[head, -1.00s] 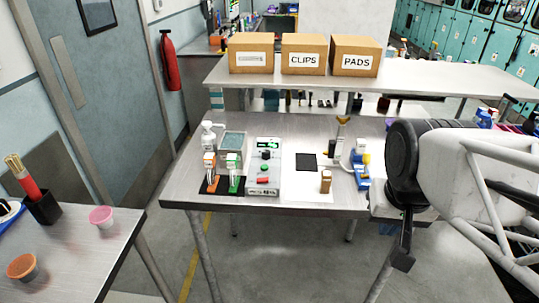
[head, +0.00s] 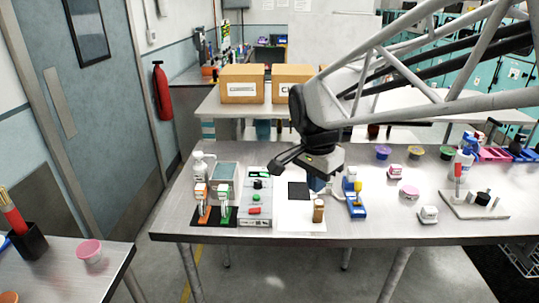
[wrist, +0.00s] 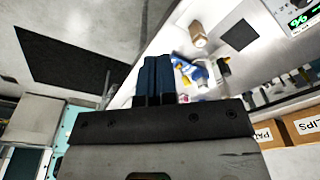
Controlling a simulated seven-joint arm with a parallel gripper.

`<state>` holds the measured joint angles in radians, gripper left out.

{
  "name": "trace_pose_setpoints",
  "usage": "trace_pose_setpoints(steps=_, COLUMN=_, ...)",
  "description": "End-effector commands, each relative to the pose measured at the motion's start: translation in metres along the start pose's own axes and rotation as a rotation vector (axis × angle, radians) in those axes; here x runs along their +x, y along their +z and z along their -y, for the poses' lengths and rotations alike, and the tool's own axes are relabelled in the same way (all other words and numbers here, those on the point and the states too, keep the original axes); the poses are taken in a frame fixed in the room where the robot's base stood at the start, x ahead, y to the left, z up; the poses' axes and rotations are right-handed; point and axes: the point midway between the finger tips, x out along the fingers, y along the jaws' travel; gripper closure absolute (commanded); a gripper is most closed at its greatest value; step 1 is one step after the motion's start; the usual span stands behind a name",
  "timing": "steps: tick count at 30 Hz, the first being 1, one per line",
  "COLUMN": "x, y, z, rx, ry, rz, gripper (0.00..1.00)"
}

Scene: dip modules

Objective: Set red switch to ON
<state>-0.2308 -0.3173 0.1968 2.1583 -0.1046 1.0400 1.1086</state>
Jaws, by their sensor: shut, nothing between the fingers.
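The red switch (head: 254,211) is on the front of a pale grey instrument box (head: 247,221) on the table, in the head view. Its setting is too small to read. A dark knob sits above it, with a green display at the top. The display also shows at the upper right of the wrist view on the instrument (wrist: 301,22); the switch is out of that view. My gripper (head: 316,189) is above the table, to the right of the instrument and apart from it. In the wrist view its dark blue fingers (wrist: 154,78) are together and empty.
Left of the instrument are orange and green modules on a black mat (head: 203,222). Cups and small items cover the table farther right.

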Motion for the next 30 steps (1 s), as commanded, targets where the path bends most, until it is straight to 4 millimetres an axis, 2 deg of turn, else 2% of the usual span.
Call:
trace_pose_setpoints(steps=1, x=0.002, y=0.0, z=0.013, rx=0.032, ry=0.009, rz=0.002, gripper=1.0)
trace_pose_setpoints(steps=10, x=0.011, y=0.002, z=0.081, rx=0.26, ry=0.054, rz=-0.008, gripper=1.0)
trace_pose_setpoints(steps=21, x=0.031, y=0.018, z=0.165, rx=0.538, ry=0.102, rz=-0.044, gripper=1.0)
trace_pose_setpoints(steps=27, x=0.042, y=0.028, z=0.2, rx=0.657, ry=0.117, rz=-0.067, gripper=1.0)
trace_pose_setpoints(steps=30, x=0.046, y=0.032, z=0.211, rx=0.697, ry=0.121, rz=-0.075, gripper=1.0)
